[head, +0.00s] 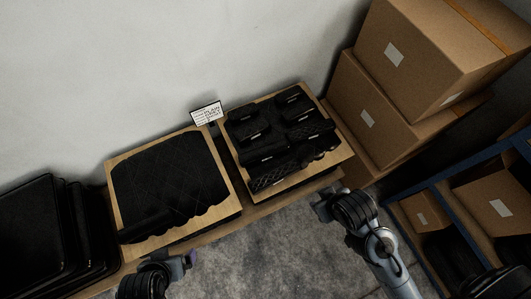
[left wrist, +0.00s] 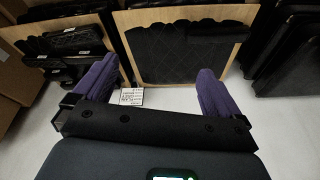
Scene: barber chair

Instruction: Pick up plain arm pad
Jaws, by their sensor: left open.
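Several black arm pads lie in the right wooden tray (head: 343,158). Some look smooth, such as a plain arm pad (head: 294,97) at the back right; a front one (head: 268,176) looks quilted. In the left wrist view the pads (left wrist: 75,40) show at upper left, partly behind a finger. My left gripper (left wrist: 157,68) is open and empty, its purple fingers wide apart. In the head view it is at the bottom edge (head: 180,262), in front of the left tray and apart from the pads. My right gripper (head: 330,203) hangs near the right tray's front right corner, its jaws unclear.
A left wooden tray (head: 113,185) holds a large black quilted piece (head: 165,180). A small sign (head: 207,113) stands between the trays at the wall. Black padded panels (head: 35,230) stand at left. Cardboard boxes (head: 425,55) and a blue-framed shelf (head: 400,218) crowd the right.

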